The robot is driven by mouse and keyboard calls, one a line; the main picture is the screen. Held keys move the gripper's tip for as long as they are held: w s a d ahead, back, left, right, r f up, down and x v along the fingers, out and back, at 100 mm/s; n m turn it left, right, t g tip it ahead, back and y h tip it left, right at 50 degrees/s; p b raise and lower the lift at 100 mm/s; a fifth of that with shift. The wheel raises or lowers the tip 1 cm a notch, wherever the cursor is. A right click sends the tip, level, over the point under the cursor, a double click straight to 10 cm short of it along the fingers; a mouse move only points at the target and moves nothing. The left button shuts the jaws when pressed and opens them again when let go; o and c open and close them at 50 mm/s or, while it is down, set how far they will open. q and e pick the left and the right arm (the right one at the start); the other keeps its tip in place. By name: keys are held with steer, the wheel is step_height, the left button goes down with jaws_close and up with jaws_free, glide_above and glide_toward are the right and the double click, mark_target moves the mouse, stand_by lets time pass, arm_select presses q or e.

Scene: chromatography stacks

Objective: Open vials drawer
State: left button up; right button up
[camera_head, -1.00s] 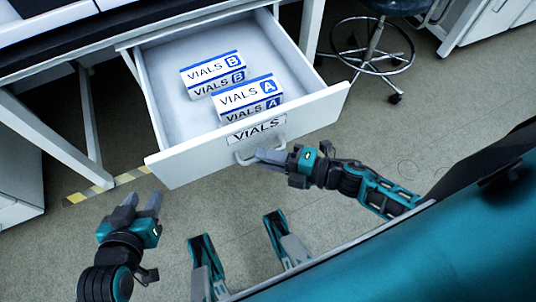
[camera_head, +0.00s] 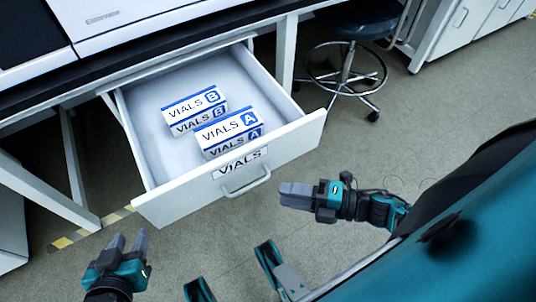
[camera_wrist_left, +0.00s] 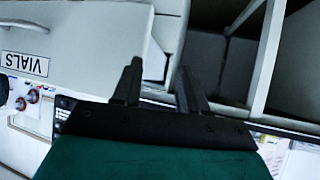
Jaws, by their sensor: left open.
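The white vials drawer (camera_head: 170,205) is pulled out from under the bench, with a "VIALS" label (camera_head: 240,163) and a bar handle (camera_head: 246,185) on its front. The box marked A (camera_head: 229,131) and the box marked B (camera_head: 194,110) lie inside it. My right gripper (camera_head: 284,196) is right of the handle, apart from it and holding nothing visible; its finger gap cannot be made out. My left gripper (camera_head: 130,237) is open and empty, below and left of the drawer front. In the left wrist view, its spread fingers (camera_wrist_left: 158,75) show, with the drawer label (camera_wrist_left: 24,65) at left.
The bench (camera_head: 180,40) carries white equipment (camera_head: 110,18) above the drawer. A wheeled stool (camera_head: 345,75) stands behind, right of the drawer. A bench leg (camera_head: 45,190) stands at left. Open floor (camera_head: 420,130) lies to the right.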

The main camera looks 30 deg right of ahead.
steer(key=v, duration=0.4)
stand_by(0.6)
